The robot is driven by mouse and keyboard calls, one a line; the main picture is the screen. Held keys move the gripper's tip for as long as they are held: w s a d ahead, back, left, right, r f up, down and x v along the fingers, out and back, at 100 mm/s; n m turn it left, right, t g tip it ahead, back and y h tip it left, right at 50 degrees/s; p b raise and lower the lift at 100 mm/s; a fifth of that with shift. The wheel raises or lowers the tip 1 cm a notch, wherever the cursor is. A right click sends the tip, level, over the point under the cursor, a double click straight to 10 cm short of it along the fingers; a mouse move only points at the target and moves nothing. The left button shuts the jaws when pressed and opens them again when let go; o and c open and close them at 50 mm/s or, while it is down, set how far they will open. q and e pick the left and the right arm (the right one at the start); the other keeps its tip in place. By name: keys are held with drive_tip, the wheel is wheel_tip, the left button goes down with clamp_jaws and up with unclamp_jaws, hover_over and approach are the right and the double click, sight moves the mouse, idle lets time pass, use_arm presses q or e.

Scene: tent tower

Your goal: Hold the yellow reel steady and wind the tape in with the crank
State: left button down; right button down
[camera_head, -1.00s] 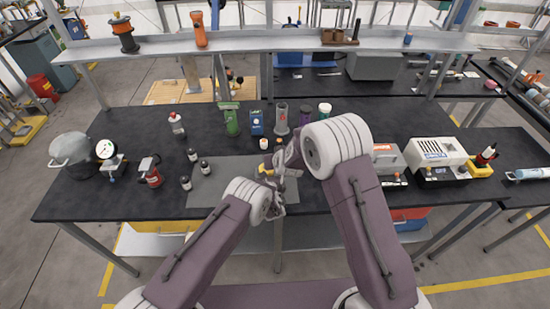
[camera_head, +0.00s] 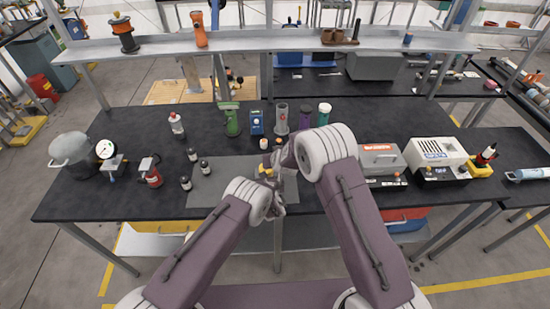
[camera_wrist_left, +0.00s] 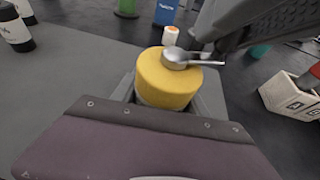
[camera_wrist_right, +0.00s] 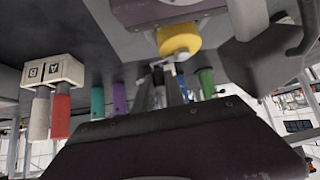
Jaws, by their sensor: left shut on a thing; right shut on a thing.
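The yellow reel (camera_wrist_left: 166,82) stands upright on the grey mat in the left wrist view. It shows partly behind my arms in the head view (camera_head: 264,170) and also in the right wrist view (camera_wrist_right: 180,40). My left gripper (camera_wrist_left: 168,104) is shut around its sides, low down. A silver crank (camera_wrist_left: 190,60) sits on top of the reel, its arm reaching right in the left wrist view. My right gripper (camera_wrist_right: 168,82) is shut on the crank's outer end, above and beside the reel. Its fingers hide the handle. I cannot make out any tape.
Small dark bottles (camera_head: 205,167) stand left on the grey mat (camera_head: 208,194). Behind the reel are a green cylinder (camera_head: 232,125), a blue box (camera_head: 256,124), a purple container (camera_head: 305,118) and a small orange-topped bottle (camera_wrist_left: 170,35). A cream machine (camera_head: 437,155) stands right.

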drive_tip(key=shift+r, duration=0.1)
drive_tip(key=shift+s+m+h, duration=0.2)
drive_tip(key=shift+m+h, duration=0.5)
drive_tip(key=shift+m, duration=0.3)
drive_tip(key=shift+s+d+m+g+h, duration=0.15)
drive_tip(key=shift+s+m+h, duration=0.2)
drive_tip(key=shift+m+h, duration=0.45)
drive_tip(key=shift+s+a+m+g+h, duration=0.15)
drive_tip(key=shift+s+m+h, duration=0.15)
drive_tip(key=shift+m+h, duration=0.5)
drive_tip(key=shift+d+m, duration=0.1)
drive_tip(key=shift+m, duration=0.2)
drive_tip(key=c, duration=1.4)
unclamp_jaws()
drive_tip(key=shift+s, duration=0.1)
wheel_tip(320, 180, up, 10)
